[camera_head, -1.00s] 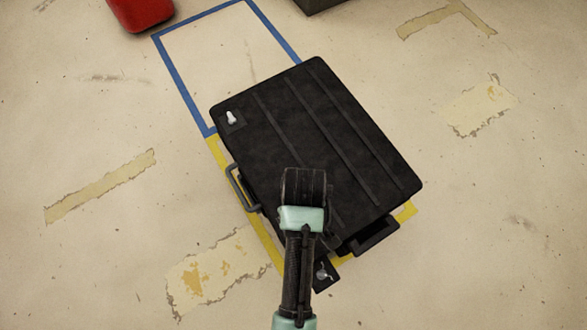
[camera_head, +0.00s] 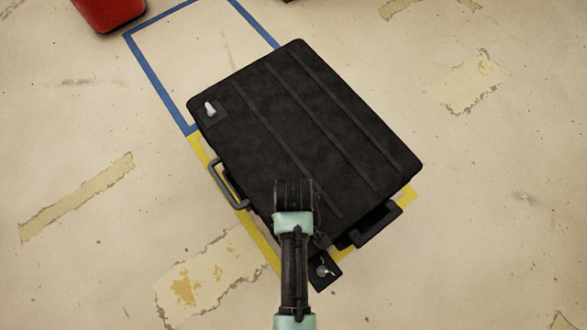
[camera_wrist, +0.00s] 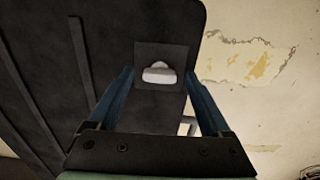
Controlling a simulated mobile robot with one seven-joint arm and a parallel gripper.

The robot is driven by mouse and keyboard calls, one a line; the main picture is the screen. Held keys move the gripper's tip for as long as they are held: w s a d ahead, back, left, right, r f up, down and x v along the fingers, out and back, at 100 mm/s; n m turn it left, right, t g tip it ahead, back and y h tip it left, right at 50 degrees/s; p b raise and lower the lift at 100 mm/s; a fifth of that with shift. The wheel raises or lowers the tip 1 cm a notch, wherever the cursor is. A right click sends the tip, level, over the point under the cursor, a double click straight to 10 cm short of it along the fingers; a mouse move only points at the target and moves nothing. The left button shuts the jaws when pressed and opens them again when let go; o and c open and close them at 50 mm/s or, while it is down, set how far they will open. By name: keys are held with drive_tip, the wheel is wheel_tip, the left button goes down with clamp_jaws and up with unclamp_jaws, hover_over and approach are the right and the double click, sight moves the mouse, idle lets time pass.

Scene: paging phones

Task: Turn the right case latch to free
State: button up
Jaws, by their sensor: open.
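The black case (camera_head: 310,120) lies flat on the floor. In the wrist view this latch (camera_wrist: 158,73) lies crosswise, close between the fingertips. My gripper (camera_wrist: 159,78) is open, with one blue finger on each side of the latch; I cannot tell whether either touches it. In the head view my arm hides most of the fingers. The left case latch (camera_head: 210,108) is at the far left corner.
A carry handle (camera_head: 228,186) sticks out of the left edge between the latches. Another dark handle (camera_head: 378,225) is on the near right side. Blue and yellow tape (camera_head: 262,240) marks the floor. A red object (camera_head: 108,12) stands at the far left.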

clamp_jaws()
idle(0.4)
drive_tip(key=shift+r+p, duration=0.15)
drive_tip(key=shift+p, duration=0.25)
drive_tip(key=m+p, duration=0.2)
drive_tip(key=p, duration=0.1)
drive_tip(key=shift+r+m, duration=0.2)
drive_tip(key=shift+m, duration=0.1)
drive_tip(key=m+p, duration=0.5)
drive_tip(key=shift+f+m, duration=0.1)
drive_tip(key=shift+m, duration=0.2)
drive_tip(key=m+p, duration=0.3)
drive_tip(key=m, duration=0.2)
drive_tip(key=shift+f, duration=0.1)
drive_tip(key=shift+f+m+p, duration=0.1)
drive_tip(key=shift+m+p, duration=0.5)
drive_tip(key=shift+m, duration=1.7)
drive_tip(key=shift+w, duration=0.1)
